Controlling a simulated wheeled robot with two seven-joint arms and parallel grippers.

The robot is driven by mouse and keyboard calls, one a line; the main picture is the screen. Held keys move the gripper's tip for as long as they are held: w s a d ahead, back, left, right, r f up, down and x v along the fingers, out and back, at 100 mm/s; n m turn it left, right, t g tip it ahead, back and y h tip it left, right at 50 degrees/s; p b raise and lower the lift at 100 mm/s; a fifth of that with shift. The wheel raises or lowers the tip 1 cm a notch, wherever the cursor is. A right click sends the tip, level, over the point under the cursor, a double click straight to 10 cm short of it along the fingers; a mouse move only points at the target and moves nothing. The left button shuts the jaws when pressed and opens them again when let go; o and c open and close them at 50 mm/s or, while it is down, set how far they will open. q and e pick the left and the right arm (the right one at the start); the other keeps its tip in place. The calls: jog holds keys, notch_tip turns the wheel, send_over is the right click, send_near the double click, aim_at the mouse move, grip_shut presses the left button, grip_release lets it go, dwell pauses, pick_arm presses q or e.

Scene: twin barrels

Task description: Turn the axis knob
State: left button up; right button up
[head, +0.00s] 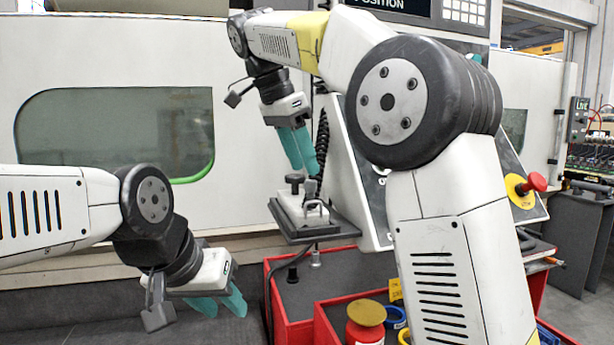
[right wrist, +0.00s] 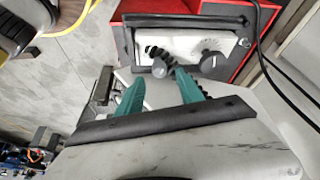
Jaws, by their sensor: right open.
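A small white control box with two knobs sits on a dark tray in the middle of the head view. Its dark knob (head: 294,181) stands on the left and its grey knob (head: 310,188) on the right; I cannot tell which is the axis knob. My right gripper (head: 306,172) points down just above the box, open and empty. The right wrist view shows its teal fingers (right wrist: 158,88) apart, one near the grey knob (right wrist: 160,68); the dark knob (right wrist: 212,62) lies further right. My left gripper (head: 226,308) hangs open and empty at lower left.
The dark tray (head: 336,229) is beside a tilted machine console with a red emergency button (head: 536,181). Red bins (head: 290,330) with a red canister (head: 365,325) stand below. A white machine wall (head: 60,60) with a window is behind. A black cable (right wrist: 263,45) passes beside the box.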

aim_at(311, 193)
jog(key=shift+x, duration=1.9)
grip_shut()
